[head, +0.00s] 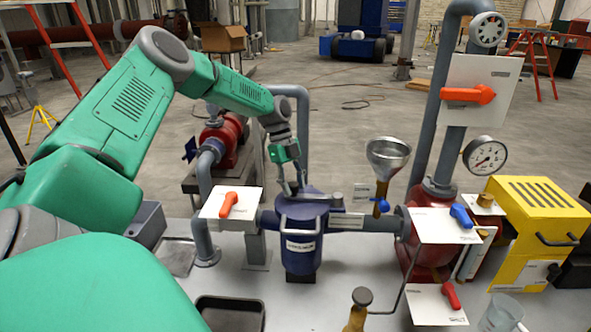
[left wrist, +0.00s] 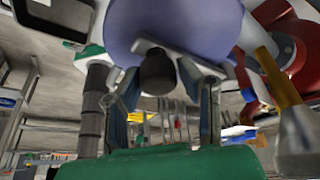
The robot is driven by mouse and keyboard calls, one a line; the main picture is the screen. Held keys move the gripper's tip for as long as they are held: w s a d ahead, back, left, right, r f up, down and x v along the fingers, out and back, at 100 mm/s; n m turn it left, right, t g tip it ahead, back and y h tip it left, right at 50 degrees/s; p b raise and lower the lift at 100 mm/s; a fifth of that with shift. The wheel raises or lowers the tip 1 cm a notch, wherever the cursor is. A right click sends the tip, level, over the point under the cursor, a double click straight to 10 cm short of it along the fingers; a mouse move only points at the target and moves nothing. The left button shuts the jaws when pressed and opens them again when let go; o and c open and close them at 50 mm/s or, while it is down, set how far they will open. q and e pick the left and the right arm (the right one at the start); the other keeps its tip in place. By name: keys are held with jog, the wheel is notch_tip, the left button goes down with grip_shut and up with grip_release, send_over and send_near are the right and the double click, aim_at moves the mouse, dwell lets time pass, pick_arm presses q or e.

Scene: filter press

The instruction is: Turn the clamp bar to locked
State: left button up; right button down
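The blue filter vessel (head: 301,240) stands upright in the pipe line at the middle of the bench. A grey clamp bar (head: 325,195) lies across its lid, its far part partly hidden by my gripper. My left gripper (head: 294,189) reaches down from above to the left side of the lid. In the left wrist view, its fingers (left wrist: 163,100) are apart, with a dark round knob (left wrist: 157,72) between them near the tips. I cannot tell whether they touch it. The vessel's blue underside or lid (left wrist: 180,25) fills the top there. My right gripper is out of view.
White plates with orange levers stand left of the vessel (head: 229,204) and high at right (head: 468,95). A steel funnel (head: 388,155), a pressure gauge (head: 485,156) and a yellow box (head: 535,230) are to the right. A dark tray (head: 230,303) lies in front.

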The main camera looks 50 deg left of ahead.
pick_arm(q)
jog(key=shift+o, duration=1.2)
jog(key=shift+w+a+r, duration=0.15)
jog(key=shift+w+r, duration=0.05)
jog(key=shift+s+a+f, duration=0.1)
jog(key=shift+a+f, duration=0.05)
jog(key=v, duration=1.2)
jog(key=shift+a, duration=0.15)
jog(key=shift+f, duration=0.1)
